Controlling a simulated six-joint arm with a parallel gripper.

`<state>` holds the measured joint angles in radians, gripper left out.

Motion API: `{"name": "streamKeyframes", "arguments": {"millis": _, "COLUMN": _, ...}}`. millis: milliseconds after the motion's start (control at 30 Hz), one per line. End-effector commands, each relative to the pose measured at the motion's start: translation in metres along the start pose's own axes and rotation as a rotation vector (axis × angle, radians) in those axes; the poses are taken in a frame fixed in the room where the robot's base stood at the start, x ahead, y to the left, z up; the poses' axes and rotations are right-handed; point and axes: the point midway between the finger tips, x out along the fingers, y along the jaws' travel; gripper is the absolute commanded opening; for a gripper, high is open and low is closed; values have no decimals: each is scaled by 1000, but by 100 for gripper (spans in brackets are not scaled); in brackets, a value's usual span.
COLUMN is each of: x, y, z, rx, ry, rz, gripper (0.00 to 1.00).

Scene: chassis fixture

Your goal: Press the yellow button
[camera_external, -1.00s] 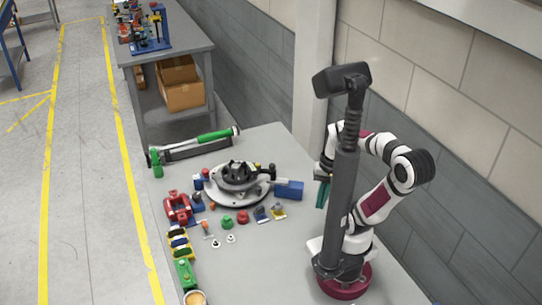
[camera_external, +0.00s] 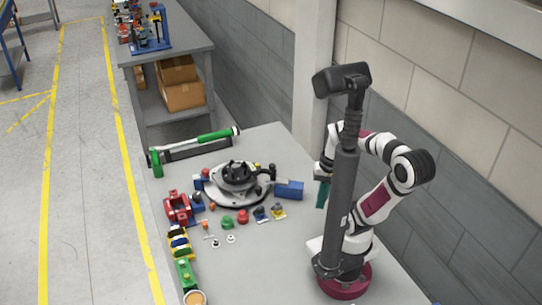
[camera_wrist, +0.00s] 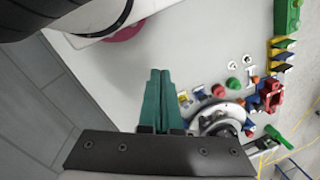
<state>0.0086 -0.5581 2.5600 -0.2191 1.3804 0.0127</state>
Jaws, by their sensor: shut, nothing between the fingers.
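The yellow button (camera_external: 278,210) is a small yellow piece at the right end of a short row of coloured pieces on the grey table. It also shows in the wrist view (camera_wrist: 184,97), just right of my fingers. My gripper (camera_external: 321,205) has teal fingers and hangs above the table to the right of the button, apart from it. In the wrist view the fingers of my gripper (camera_wrist: 160,72) are together and empty. The grey column hides part of my arm in the external view.
A blue piece (camera_external: 260,213), red button (camera_external: 242,216) and green button (camera_external: 227,221) stand left of the yellow one. A round fixture (camera_external: 238,192) with a blue block (camera_external: 289,189) lies behind. The table's front right is clear.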

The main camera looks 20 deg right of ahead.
Motion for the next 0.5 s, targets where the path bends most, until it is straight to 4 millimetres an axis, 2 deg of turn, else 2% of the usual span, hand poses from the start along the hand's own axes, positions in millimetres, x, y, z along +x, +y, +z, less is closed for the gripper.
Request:
{"name": "streamKeyframes", "arguments": {"millis": 233, "x": 0, "y": 0, "z": 0, "rx": 1, "ry": 0, "rz": -1, "gripper": 0}}
{"name": "streamKeyframes", "arguments": {"millis": 333, "x": -2, "y": -9, "z": -6, "rx": 20, "ry": -3, "rz": -25, "gripper": 0}}
{"name": "streamKeyframes", "arguments": {"millis": 433, "x": -7, "y": -34, "z": -24, "rx": 87, "ry": -7, "rz": -100, "gripper": 0}}
{"name": "streamKeyframes", "arguments": {"millis": 500, "x": -11, "y": -60, "z": -44, "rx": 162, "ry": -10, "rz": -177, "gripper": 0}}
